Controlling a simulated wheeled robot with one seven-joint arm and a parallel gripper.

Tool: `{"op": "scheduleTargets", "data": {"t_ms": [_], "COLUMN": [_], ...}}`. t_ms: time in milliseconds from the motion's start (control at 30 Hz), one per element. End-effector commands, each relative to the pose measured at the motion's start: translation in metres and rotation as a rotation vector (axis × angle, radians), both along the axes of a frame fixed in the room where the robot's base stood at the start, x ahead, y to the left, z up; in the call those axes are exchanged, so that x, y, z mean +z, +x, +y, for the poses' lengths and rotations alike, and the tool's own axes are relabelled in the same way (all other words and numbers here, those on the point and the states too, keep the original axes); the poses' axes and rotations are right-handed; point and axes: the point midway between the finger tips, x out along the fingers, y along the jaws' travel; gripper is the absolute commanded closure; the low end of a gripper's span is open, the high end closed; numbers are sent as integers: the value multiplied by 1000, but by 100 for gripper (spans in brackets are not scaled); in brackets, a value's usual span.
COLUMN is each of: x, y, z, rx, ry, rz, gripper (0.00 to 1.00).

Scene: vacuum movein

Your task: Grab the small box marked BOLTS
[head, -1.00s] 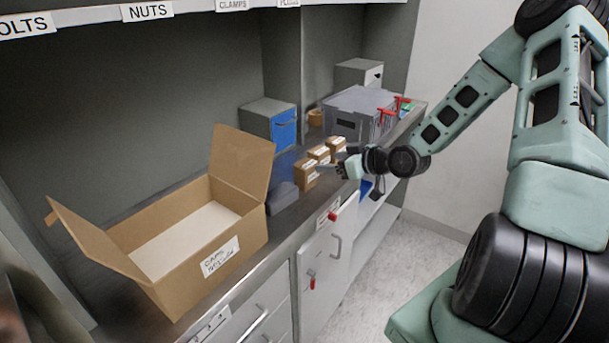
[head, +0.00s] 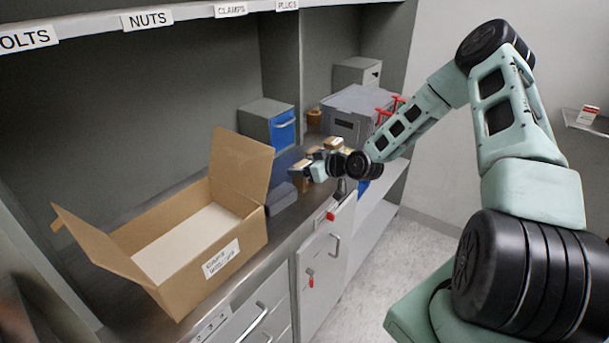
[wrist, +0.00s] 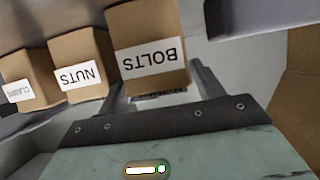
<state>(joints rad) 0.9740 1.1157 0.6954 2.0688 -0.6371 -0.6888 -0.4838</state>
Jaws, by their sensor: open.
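The small brown box marked BOLTS (wrist: 150,42) shows large in the wrist view, its white label upside down. My gripper (wrist: 158,88) is open, with one finger at each side of the lower part of this box as pictured. The left finger lies by the gap between it and the box marked NUTS (wrist: 80,65). I cannot tell whether the fingers touch the box. In the head view my gripper (head: 306,169) is at the row of small boxes on the counter and hides much of them.
A third small box (wrist: 30,80) stands beyond NUTS. An open cardboard carton (head: 212,262) stands left on the counter (head: 283,228). A grey cabinet with a blue door (head: 283,130) and a grey crate (head: 345,122) stand behind. Labelled shelf edge (head: 185,13) runs above.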

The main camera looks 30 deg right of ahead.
Motion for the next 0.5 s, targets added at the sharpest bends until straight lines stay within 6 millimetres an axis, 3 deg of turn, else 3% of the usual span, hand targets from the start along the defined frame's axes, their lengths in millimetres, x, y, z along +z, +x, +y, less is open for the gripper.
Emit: {"op": "scheduleTargets", "data": {"t_ms": [100,233,500], "x": [0,0,1], "y": [0,0,0], "z": [0,0,0], "rx": [0,0,0], "ry": [0,0,1], "rz": [0,0,-2], "gripper": [36,72,73]}}
